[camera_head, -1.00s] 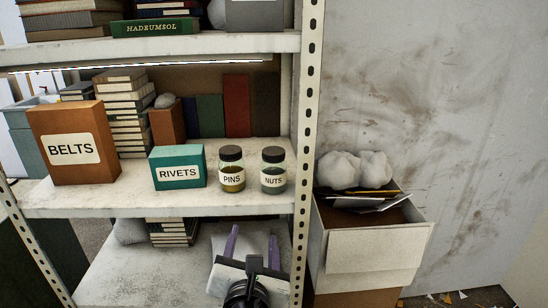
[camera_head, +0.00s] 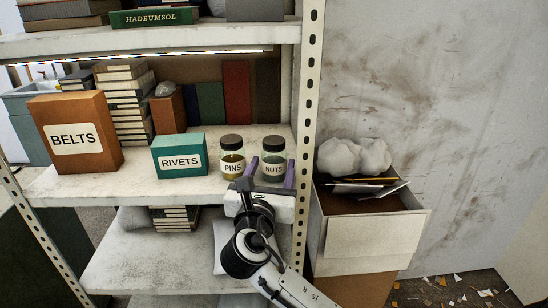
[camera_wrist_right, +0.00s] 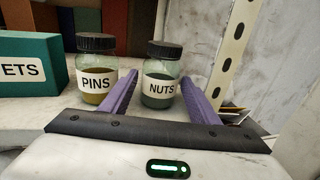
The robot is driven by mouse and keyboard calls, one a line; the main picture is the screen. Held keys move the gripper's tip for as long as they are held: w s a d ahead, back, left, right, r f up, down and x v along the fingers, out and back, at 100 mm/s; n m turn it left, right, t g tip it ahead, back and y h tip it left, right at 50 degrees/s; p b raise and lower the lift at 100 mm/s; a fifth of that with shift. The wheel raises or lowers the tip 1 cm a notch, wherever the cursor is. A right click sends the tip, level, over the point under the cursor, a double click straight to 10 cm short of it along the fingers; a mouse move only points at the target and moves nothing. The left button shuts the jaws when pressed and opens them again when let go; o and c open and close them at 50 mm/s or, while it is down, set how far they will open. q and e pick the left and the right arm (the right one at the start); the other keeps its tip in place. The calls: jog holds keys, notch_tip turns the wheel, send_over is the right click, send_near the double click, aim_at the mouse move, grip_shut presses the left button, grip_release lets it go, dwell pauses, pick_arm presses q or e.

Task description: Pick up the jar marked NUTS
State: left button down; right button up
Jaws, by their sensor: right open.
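The NUTS jar (camera_head: 273,157) is a small glass jar with a black lid and white label, upright on the middle shelf (camera_head: 110,190) near its right end. It also shows in the right wrist view (camera_wrist_right: 161,75). The PINS jar (camera_head: 232,155) stands just left of it, also seen in the right wrist view (camera_wrist_right: 96,70). My right gripper (camera_head: 271,172) is open, with purple fingers pointing at the NUTS jar. In the right wrist view the jar appears between the fingertips (camera_wrist_right: 160,82); whether they touch it I cannot tell. My left gripper is not in view.
A teal RIVETS box (camera_head: 179,156) and an orange BELTS box (camera_head: 74,135) stand further left on the shelf. The perforated shelf post (camera_head: 305,130) rises close right of the NUTS jar. A filled carton (camera_head: 370,240) stands right of the shelf.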

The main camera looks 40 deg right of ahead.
jog(key=shift+w+d, duration=0.35)
jog(key=shift+d, duration=0.05)
jog(key=c, duration=1.1)
jog(key=shift+r, duration=0.1)
